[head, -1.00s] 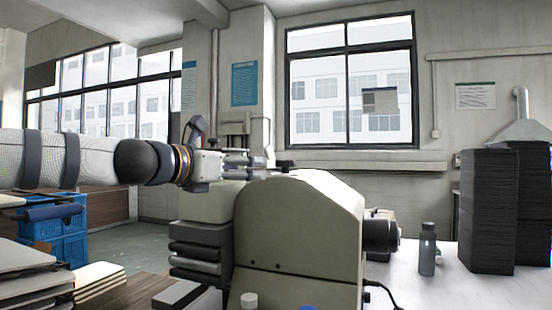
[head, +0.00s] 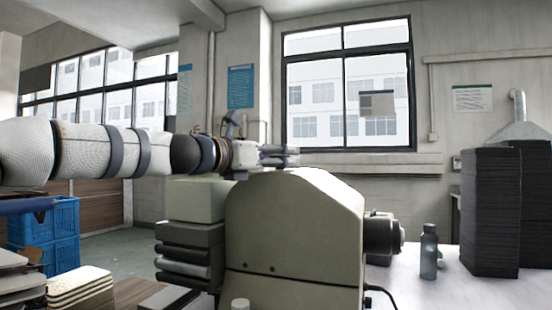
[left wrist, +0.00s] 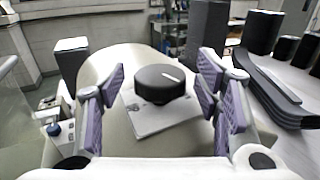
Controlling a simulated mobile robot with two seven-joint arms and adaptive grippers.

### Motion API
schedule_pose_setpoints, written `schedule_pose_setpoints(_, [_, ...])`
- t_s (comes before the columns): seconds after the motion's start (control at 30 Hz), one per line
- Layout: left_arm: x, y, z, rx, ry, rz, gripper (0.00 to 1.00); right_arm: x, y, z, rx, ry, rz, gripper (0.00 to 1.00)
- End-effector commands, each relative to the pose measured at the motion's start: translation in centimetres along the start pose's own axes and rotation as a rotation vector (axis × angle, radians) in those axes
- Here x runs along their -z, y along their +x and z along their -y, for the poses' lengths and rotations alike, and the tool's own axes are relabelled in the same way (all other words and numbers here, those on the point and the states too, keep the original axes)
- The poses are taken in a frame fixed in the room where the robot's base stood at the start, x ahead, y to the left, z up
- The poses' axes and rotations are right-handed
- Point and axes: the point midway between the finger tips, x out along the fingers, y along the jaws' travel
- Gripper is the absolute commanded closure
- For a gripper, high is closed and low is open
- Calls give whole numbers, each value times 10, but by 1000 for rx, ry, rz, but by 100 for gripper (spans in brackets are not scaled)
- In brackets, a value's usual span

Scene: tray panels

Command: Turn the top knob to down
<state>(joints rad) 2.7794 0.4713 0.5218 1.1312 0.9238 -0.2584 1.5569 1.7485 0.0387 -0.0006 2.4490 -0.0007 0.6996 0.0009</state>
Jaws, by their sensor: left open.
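The top knob (left wrist: 160,84) is a round black dial with a white pointer line. In the left wrist view it stands on a pale plate on top of the beige machine (left wrist: 88,66), and its line points to the upper right. My left gripper (left wrist: 163,76) is open, with its purple-padded fingers on either side of the knob and visible gaps to it. In the head view my left gripper (head: 280,155) is just above the machine's top (head: 295,235), and the knob cannot be made out there. My right gripper is not in view.
A black cylinder (head: 383,238) sticks out of the machine's right side. A dark bottle (head: 428,252) and tall black stacks (head: 490,210) stand on the white table to the right. Trays (head: 80,290) and blue crates (head: 45,240) are at the left.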

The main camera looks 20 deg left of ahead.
Motion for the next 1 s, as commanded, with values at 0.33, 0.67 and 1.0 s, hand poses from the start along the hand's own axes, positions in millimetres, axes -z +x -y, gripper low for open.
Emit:
schedule_pose_setpoints(0.33, [0, 0, 0, 0, 0, 0, 89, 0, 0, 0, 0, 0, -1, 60])
schedule_pose_setpoints(0.67, [2, 0, 1, -51, -1, -2, 89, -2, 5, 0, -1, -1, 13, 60])
schedule_pose_setpoints(1.0, [8, 3, 5, -301, -1, -7, 89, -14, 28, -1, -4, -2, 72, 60])
